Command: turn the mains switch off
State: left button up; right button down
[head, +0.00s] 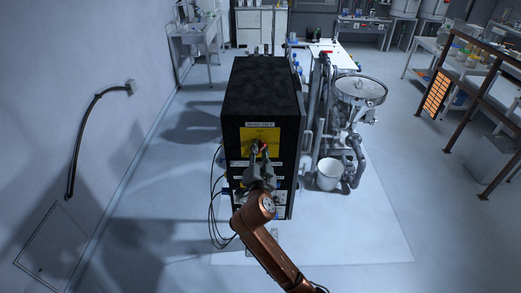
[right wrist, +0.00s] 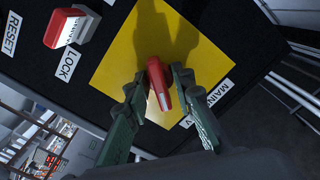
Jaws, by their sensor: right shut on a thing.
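The mains switch is a red handle (right wrist: 158,85) with a pale stripe, on a yellow plate (right wrist: 118,70) with a partly hidden "MAIN" label beside it. In the head view the yellow plate (head: 271,133) is on the upper front of a tall black cabinet (head: 262,90), and a bit of red shows between the fingers. My right gripper (head: 262,152) reaches up to the plate from below. In the right wrist view its fingers (right wrist: 160,90) stand on both sides of the red handle, shut on it. My left gripper is not in view.
A red and white switch (right wrist: 68,27) labelled LOCK is on the same panel, near a RESET label. Black cables (head: 212,205) hang at the cabinet's left. Pipes, a round hopper (head: 360,88) and a white bucket (head: 329,174) stand to its right. The floor at left is clear.

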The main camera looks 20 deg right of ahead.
jog(key=shift+n, duration=1.4)
jog(key=n+p, duration=0.1)
jog(key=n, duration=0.3)
jog(key=shift+f+n+p, duration=0.1)
jog(key=shift+n+p, duration=0.2)
jog(key=c, duration=2)
grip_release()
